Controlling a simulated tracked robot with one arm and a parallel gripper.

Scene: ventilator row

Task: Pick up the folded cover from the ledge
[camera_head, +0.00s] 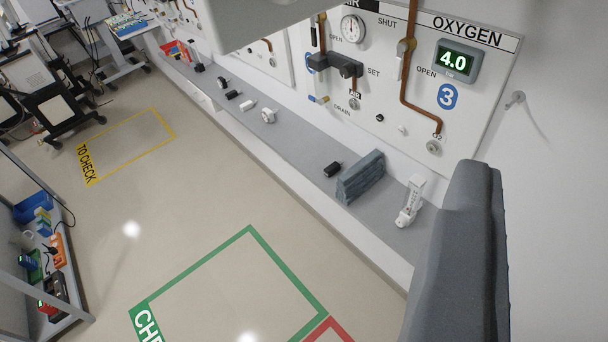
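The folded cover (360,177) is a blue-grey, ridged fabric block. It stands on the long grey ledge (295,146) below the wall panel, right of the picture's middle. A dark grey padded part of my gripper (476,180) fills the lower right, nearer the camera than the ledge. It appears to the right of the cover, with a gap between them in the picture. The cover is in full view, and nothing is seen holding it. Whether the gripper's fingers are apart or together cannot be made out.
A small black block (333,169) lies just left of the cover. A white flowmeter-like device (410,201) stands just right of it. The oxygen panel (470,85), with pipes and valves, is above. Open floor (215,215) with a green outline lies in front.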

